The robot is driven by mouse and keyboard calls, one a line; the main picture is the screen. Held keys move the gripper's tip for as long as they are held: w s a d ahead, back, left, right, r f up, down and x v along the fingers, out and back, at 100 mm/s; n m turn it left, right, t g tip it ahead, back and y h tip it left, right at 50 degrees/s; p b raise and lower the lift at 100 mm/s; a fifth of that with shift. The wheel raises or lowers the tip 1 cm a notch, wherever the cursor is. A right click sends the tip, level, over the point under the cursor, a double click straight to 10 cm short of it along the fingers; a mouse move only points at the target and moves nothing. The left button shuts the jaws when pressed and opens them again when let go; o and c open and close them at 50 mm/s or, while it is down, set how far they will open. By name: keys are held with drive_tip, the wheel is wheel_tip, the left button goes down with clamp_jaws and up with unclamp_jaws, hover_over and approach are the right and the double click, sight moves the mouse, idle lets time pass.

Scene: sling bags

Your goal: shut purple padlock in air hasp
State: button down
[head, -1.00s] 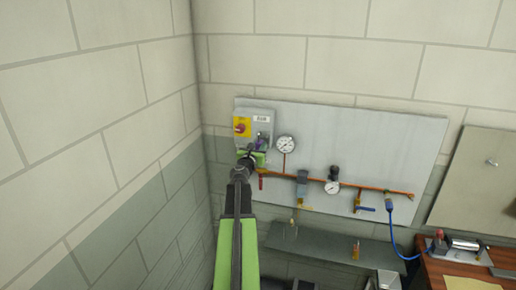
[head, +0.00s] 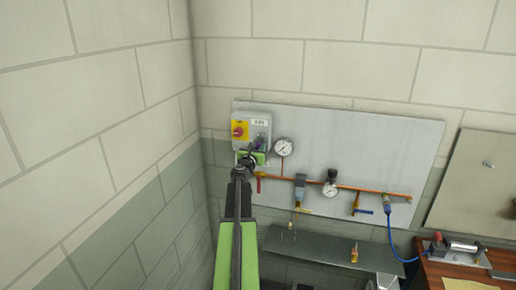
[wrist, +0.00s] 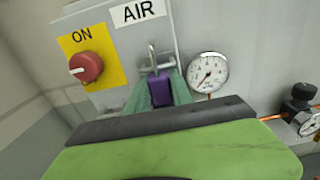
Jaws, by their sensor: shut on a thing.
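The purple padlock (wrist: 161,90) is upright between the two green-grey fingers of my gripper (wrist: 162,88), which is shut on its body. A silver metal loop (wrist: 152,55) rises above the body, against the front of the grey box labelled AIR (wrist: 112,45). The hasp is hard to tell apart from the shackle, and I cannot tell whether the shackle is fully closed. In the head view my gripper (head: 254,157) is at the lower right of the grey box (head: 262,128), with only a little purple showing there.
A red knob on a yellow ON plate (wrist: 87,68) is left of the padlock. A pressure gauge (wrist: 208,72) is close on its right. A copper pipe (head: 320,184) with valves runs right along the wall board. A side wall stands left.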

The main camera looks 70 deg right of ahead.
drive_tip(key=shift+f, duration=0.2)
drive_tip(key=c, duration=1.1)
unclamp_jaws()
drive_tip(key=shift+o, duration=0.5)
drive_tip(key=o, duration=0.6)
drive_tip(key=a, duration=0.7)
drive_tip(key=shift+s, duration=0.2)
